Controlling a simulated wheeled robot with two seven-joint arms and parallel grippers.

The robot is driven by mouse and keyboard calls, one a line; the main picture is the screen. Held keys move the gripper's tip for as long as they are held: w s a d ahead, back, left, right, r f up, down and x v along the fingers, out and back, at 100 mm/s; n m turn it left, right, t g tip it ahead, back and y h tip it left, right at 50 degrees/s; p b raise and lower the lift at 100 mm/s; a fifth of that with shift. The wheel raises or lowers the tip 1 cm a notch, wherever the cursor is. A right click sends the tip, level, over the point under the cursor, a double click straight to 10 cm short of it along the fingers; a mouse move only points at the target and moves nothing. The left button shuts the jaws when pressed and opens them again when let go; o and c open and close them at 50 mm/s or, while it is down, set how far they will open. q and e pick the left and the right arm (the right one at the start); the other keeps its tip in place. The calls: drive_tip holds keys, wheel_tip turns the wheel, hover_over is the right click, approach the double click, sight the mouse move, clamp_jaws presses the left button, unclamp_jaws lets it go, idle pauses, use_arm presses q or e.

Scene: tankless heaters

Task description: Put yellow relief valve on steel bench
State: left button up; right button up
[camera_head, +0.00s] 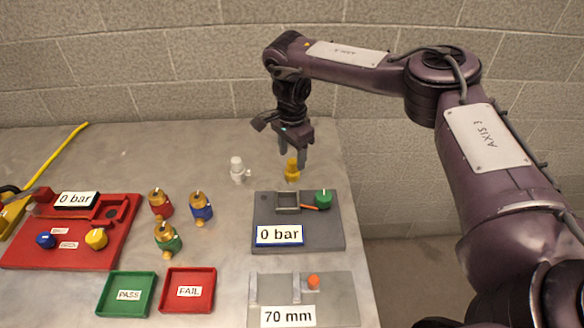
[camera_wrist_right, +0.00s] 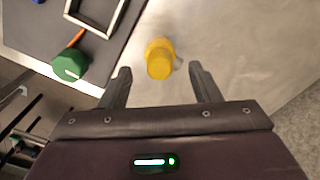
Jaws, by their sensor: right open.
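The yellow relief valve (camera_head: 292,171) stands upright on the steel bench (camera_head: 215,272), just behind the grey panel with the green knob. My right gripper (camera_head: 293,160) is open, pointing down above and around the valve's top in the head view. In the right wrist view the yellow valve (camera_wrist_right: 159,58) appears between and a little beyond the two open fingertips (camera_wrist_right: 163,75), and I see no contact.
A white valve (camera_head: 238,170) stands left of the yellow one. The grey panel (camera_head: 325,235) with a green knob (camera_head: 323,199) lies in front. Several brass valves, a red panel (camera_head: 95,255), a green PASS tray (camera_head: 127,311) and a red FAIL tray (camera_head: 188,307) stand left. Bench behind the valves is clear.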

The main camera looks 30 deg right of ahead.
wheel_tip(320, 180, up, 7)
drive_tip(key=shift+f+p, duration=0.1)
drive_tip(key=shift+p, duration=0.2)
drive_tip(key=shift+s+f, duration=0.1)
idle(0.4)
